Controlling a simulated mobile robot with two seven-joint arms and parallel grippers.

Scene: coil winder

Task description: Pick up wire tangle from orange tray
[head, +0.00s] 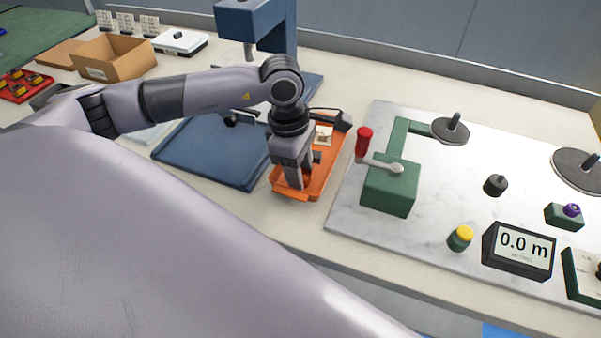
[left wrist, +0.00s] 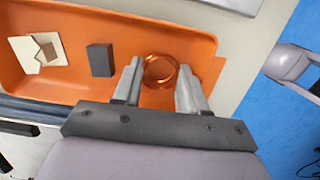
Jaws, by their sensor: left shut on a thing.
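The orange tray (head: 325,178) lies on the bench between a blue mat and a marble board. In the left wrist view the tray (left wrist: 125,35) fills the upper middle. The copper wire tangle (left wrist: 160,69) is a small loose ring at the near end of the tray, between my left gripper's fingers. My left gripper (left wrist: 160,90) is shut on the wire tangle, low in the tray. In the head view my left gripper (head: 292,185) points down into the tray and hides the tangle. My right gripper is not in view.
Also in the tray are a dark block (left wrist: 100,60) and a broken cream piece (left wrist: 40,52). A green winder with a red handle (head: 365,140) stands close to the right. A blue press (head: 258,30) stands behind. The blue mat (head: 215,150) is mostly bare.

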